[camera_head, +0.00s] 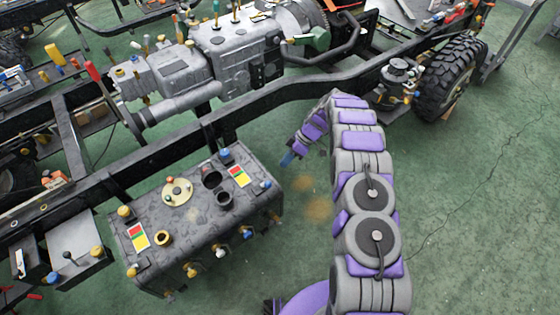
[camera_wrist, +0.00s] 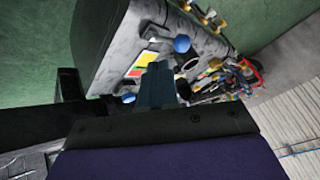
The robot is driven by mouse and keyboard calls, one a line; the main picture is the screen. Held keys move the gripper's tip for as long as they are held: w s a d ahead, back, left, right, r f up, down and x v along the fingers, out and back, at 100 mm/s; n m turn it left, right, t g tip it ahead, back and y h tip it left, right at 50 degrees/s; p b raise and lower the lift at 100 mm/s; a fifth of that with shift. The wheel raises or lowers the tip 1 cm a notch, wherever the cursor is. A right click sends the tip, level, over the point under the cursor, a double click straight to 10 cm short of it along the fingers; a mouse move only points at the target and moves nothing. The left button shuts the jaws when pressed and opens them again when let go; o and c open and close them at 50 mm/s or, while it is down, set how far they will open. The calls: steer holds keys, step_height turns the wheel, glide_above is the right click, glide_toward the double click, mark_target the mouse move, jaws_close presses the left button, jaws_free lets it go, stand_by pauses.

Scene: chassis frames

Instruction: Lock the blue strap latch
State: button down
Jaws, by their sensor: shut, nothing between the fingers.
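I cannot make out for certain which part is the blue strap latch. A blue knob (camera_head: 225,154) sits at the back right top edge of the dark grey tank (camera_head: 205,235), and another blue knob (camera_head: 248,234) is on its front face. The wrist view shows a round blue knob (camera_wrist: 181,44) on the tank beyond my fingers, and a smaller blue piece (camera_wrist: 128,98) left of them. My gripper (camera_head: 287,160) is shut and empty, to the right of the tank's back right corner. Its blue fingers (camera_wrist: 158,70) point toward the tank.
A long black chassis rail (camera_head: 265,97) runs behind the tank. A grey engine and gearbox (camera_head: 215,60) lie beyond it, with a tyre (camera_head: 450,78) at the right. Bare green floor (camera_head: 470,220) lies right of my arm.

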steer(key=s+d+r+p, duration=0.1)
steer(key=s+d, duration=0.1)
steer(key=d, duration=0.4)
steer(key=shift+d+r, duration=0.25)
steer(key=shift+r, duration=0.15)
steer(key=shift+s+a, duration=0.1)
steer(key=shift+a, duration=0.15)
steer(key=s+a+r+m+h, duration=0.1)
steer(key=s+r+m, duration=0.2)
steer(key=s+r, duration=0.45)
steer(key=s+a+r+m+h, duration=0.15)
steer(key=s+r, duration=0.25)
steer(key=r, duration=0.6)
steer(key=s+r+m+h, duration=0.1)
steer(key=s+r+m, duration=0.2)
steer(key=s+r, duration=0.45)
steer(key=s+d+r+m+h, duration=0.1)
steer(key=s+r+m, duration=0.1)
steer(key=s, duration=0.6)
steer(key=s+d+r+m+h, duration=0.1)
steer(key=s+r+m, duration=0.2)
steer(key=s, duration=0.5)
steer(key=s+d+r+m+t+h, duration=0.1)
steer(key=s+r+m, duration=0.1)
steer(key=s, duration=0.7)
steer(key=shift+d+r+m, duration=0.25)
steer(key=shift+r+m, duration=0.1)
steer(key=shift+m, duration=0.3)
